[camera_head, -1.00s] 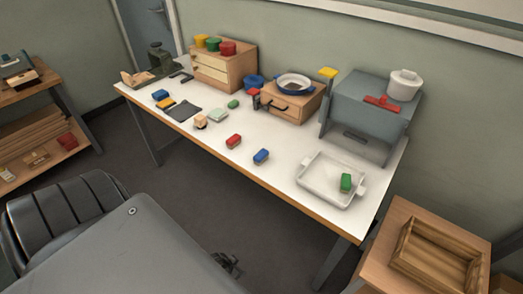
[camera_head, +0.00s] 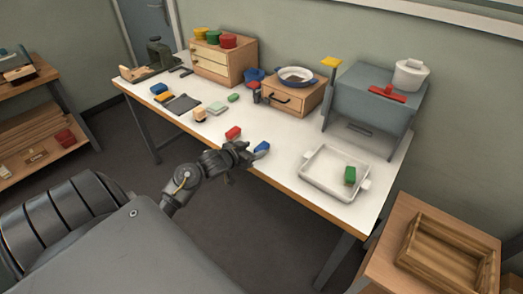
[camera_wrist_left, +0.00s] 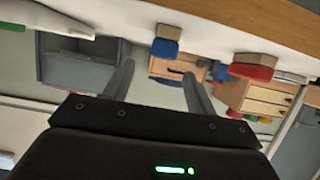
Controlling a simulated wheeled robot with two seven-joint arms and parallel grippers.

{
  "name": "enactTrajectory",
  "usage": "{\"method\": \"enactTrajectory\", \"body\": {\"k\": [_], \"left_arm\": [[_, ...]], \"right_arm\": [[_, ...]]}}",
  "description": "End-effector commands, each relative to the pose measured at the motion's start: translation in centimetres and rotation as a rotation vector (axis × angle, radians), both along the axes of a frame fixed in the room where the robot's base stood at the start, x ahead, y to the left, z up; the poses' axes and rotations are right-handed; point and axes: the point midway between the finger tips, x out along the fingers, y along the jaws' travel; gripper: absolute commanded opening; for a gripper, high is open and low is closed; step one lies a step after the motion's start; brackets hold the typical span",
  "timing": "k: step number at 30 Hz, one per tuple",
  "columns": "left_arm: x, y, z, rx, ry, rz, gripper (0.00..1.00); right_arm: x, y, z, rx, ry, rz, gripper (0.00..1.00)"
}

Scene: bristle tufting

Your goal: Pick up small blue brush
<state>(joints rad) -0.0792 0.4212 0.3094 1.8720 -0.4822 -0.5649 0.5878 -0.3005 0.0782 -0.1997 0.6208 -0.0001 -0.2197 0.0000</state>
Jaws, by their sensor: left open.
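A small blue brush (camera_head: 262,147) lies near the front edge of the white table, right of a red brush (camera_head: 233,132). A second blue brush-like block (camera_head: 159,88) lies at the table's left end. My left gripper (camera_head: 243,153) is open and empty at the front edge, just left of the nearer blue brush and partly in front of it. In the left wrist view, which is upside down, the blue brush (camera_wrist_left: 164,48) shows beyond the open fingers (camera_wrist_left: 158,82), apart from them. The red brush (camera_wrist_left: 250,70) is to its right there. My right gripper is not in view.
A white tray (camera_head: 312,178) with a green brush (camera_head: 350,175) stands to the right. A grey machine (camera_head: 372,105), a wooden drawer box (camera_head: 290,98) and a small cabinet (camera_head: 222,66) stand along the back. The tabletop between the brushes and the tray is clear.

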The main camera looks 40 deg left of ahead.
Motion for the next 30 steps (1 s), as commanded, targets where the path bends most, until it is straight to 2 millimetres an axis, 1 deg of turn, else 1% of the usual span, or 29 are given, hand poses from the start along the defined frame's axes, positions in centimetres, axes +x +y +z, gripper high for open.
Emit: {"method": "enactTrajectory", "body": {"k": [1,5,13,22,25,30], "left_arm": [[0.8,0.0,-0.3,-0.003,0.0,0.001,0.56],[2.2,0.1,-0.9,-0.002,-0.001,0.001,0.56],[3.0,0.1,-1.3,0.0,0.001,0.0,0.56],[6.8,0.2,-3.0,0.0,0.0,-0.001,0.56],[7.3,0.2,-3.3,0.0,0.001,0.0,0.56],[7.4,0.2,-3.3,0.001,0.001,0.0,0.56]], "right_arm": [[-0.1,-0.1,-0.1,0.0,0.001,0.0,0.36],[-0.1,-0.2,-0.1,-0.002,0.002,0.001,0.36],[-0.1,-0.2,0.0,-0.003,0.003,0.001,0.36],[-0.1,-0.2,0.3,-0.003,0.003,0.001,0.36],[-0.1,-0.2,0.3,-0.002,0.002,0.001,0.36],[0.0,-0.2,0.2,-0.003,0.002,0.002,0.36]]}}
